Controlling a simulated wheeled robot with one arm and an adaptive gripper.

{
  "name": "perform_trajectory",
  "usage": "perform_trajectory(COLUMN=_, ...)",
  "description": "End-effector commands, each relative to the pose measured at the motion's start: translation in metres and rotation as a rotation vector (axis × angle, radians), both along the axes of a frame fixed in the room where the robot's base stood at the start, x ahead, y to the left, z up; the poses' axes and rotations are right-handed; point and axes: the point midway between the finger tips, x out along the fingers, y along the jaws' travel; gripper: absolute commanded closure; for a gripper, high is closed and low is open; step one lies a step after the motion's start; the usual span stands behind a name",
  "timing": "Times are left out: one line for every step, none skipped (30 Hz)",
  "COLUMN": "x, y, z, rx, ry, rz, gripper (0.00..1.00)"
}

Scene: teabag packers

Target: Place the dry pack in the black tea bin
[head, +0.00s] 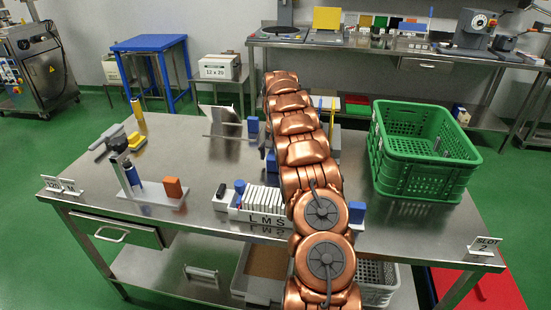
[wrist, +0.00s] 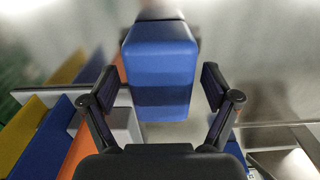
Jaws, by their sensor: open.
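In the wrist view my gripper (wrist: 158,90) is open, with a finger on each side of a blue block-shaped pack (wrist: 160,65) with a darker band. A gap shows between the pack and each finger. I cannot tell whether this is the dry pack, as no label shows. In the head view my copper arm covers the middle of the bench and hides the gripper. Part of a blue item (head: 271,162) shows beside the arm, and another blue block (head: 252,125) stands farther back. I cannot make out which container is the black tea bin.
A green crate (head: 418,185) stands on the bench (head: 215,165) at right. Yellow (wrist: 20,120), blue (wrist: 45,140) and orange panels are left of the gripper. The bench's left-middle is mostly clear.

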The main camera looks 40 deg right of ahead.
Motion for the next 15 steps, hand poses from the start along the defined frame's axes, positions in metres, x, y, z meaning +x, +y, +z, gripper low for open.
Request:
perform_trajectory(x=-0.0006, y=0.0000, z=-0.0055, rx=0.000, ry=0.001, rz=0.000, gripper=0.12)
perform_trajectory(x=-0.0002, y=0.0001, z=-0.0083, rx=0.000, ry=0.000, rz=0.000, gripper=0.12)
perform_trajectory(x=0.0000, y=0.0003, z=-0.0110, rx=0.000, ry=0.000, rz=0.000, gripper=0.12)
perform_trajectory(x=0.0001, y=0.0004, z=-0.0122, rx=0.001, ry=-0.001, rz=0.000, gripper=0.12)
perform_trajectory(x=0.0001, y=0.0005, z=-0.0129, rx=0.001, ry=-0.001, rz=0.000, gripper=0.12)
perform_trajectory(x=0.0003, y=0.0005, z=-0.0130, rx=0.000, ry=-0.001, rz=0.000, gripper=0.12)
perform_trajectory(x=0.0003, y=0.0004, z=-0.0129, rx=0.000, ry=-0.001, rz=0.000, gripper=0.12)
perform_trajectory(x=0.0004, y=0.0004, z=-0.0128, rx=0.000, ry=-0.001, rz=0.000, gripper=0.12)
perform_trajectory(x=0.0004, y=0.0003, z=-0.0127, rx=0.000, ry=-0.001, rz=0.000, gripper=0.12)
perform_trajectory(x=0.0004, y=0.0003, z=-0.0126, rx=0.000, ry=-0.001, rz=0.000, gripper=0.12)
perform_trajectory(x=0.0003, y=0.0004, z=-0.0126, rx=0.000, ry=-0.001, rz=0.001, gripper=0.16)
perform_trajectory(x=0.0004, y=0.0003, z=-0.0126, rx=0.000, ry=-0.001, rz=0.001, gripper=0.20)
perform_trajectory(x=0.0003, y=0.0004, z=-0.0126, rx=0.000, ry=-0.001, rz=0.001, gripper=0.23)
perform_trajectory(x=0.0003, y=0.0004, z=-0.0125, rx=0.000, ry=-0.001, rz=0.001, gripper=0.26)
perform_trajectory(x=0.0003, y=0.0004, z=-0.0125, rx=0.000, ry=-0.001, rz=0.001, gripper=0.30)
